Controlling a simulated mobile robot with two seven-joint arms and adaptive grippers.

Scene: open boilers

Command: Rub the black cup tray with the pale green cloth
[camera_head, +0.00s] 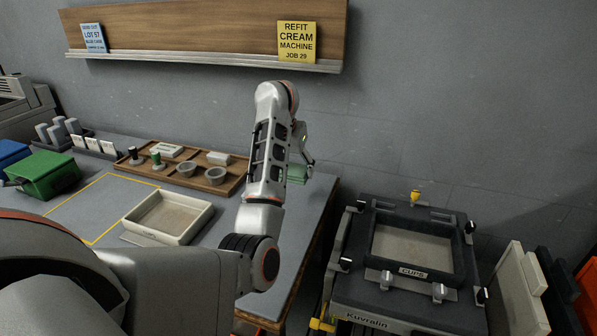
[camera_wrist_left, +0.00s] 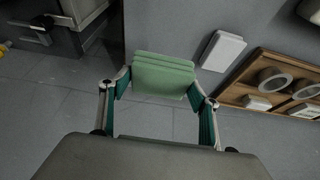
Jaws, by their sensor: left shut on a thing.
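The pale green cloth (camera_wrist_left: 163,76) is a folded pad between the fingertips of my left gripper (camera_wrist_left: 160,92), which is shut on it. In the head view the cloth (camera_head: 297,173) shows partly behind my left arm, at the right end of the bench. The gripper (camera_head: 302,150) is mostly hidden there by the arm. The black cup tray (camera_head: 458,255), labelled CUPS, sits on top of the machine to the right, with a greyish floor inside its dark rim. The cloth is well apart from it. My right gripper is not in view.
A wooden tray (camera_head: 232,183) with cups and small items stands on the bench, left of my arm. A cream tray (camera_head: 205,213) is in front of it. A gap separates the bench from the machine (camera_head: 400,308). Pale panels (camera_head: 522,290) stand right of the machine.

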